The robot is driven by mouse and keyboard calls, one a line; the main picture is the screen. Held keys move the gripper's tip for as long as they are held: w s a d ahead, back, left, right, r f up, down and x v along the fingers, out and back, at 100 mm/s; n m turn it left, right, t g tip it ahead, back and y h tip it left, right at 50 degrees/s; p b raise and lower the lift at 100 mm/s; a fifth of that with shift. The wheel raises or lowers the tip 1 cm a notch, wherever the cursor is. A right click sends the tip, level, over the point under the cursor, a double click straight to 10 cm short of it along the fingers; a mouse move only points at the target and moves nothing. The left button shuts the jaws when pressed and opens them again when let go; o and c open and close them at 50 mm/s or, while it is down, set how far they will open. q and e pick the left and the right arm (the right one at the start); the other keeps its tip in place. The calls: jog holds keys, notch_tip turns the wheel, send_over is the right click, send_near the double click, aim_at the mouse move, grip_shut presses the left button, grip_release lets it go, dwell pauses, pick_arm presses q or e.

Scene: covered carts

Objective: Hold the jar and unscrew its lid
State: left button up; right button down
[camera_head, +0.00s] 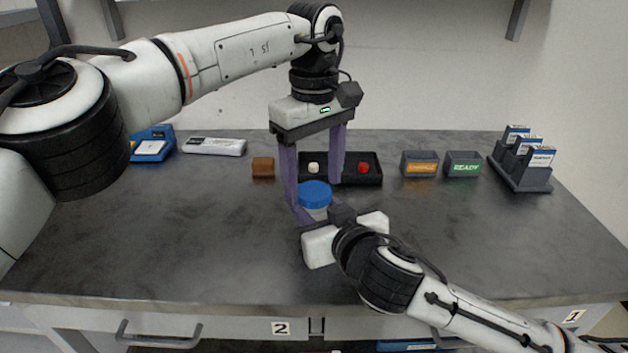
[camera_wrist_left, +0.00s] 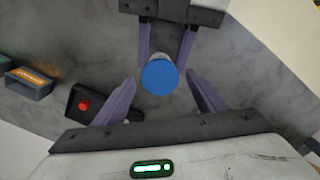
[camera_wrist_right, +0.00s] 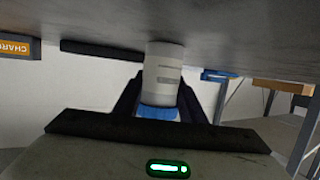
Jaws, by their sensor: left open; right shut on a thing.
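The jar has a white body (camera_wrist_right: 163,75) and a blue lid (camera_head: 314,190). It stands upright on the dark tabletop, and its body shows upside down in the right wrist view. My right gripper (camera_head: 318,216) comes in low from the front and is shut on the jar, one finger on each side. My left gripper (camera_head: 316,188) points down from above, open, its fingers spread wide around the lid with gaps on both sides. The left wrist view also shows the lid (camera_wrist_left: 159,77) between the fingers. The lid sits on the jar; its thread is hidden.
Behind the jar is a black tray (camera_head: 345,182) with a white piece (camera_head: 314,168) and a red piece (camera_head: 363,168). A brown block (camera_head: 263,167), an orange-labelled bin (camera_head: 420,168) and a READY bin (camera_head: 464,168) stand nearby. A rack (camera_head: 522,175) stands right.

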pick_arm(q)
notch_tip(320, 180, up, 4)
jog(key=shift+f, duration=0.1)
jog(key=shift+c, duration=0.4)
notch_tip(320, 180, up, 2)
jog(key=shift+d+r+m, duration=0.1)
jog(key=shift+m, duration=0.8)
jog(key=shift+r+m, duration=0.45)
jog(key=shift+m, duration=0.15)
jog(key=shift+f, duration=3.9)
jog(key=c, duration=1.1)
jog(key=n, duration=0.3)
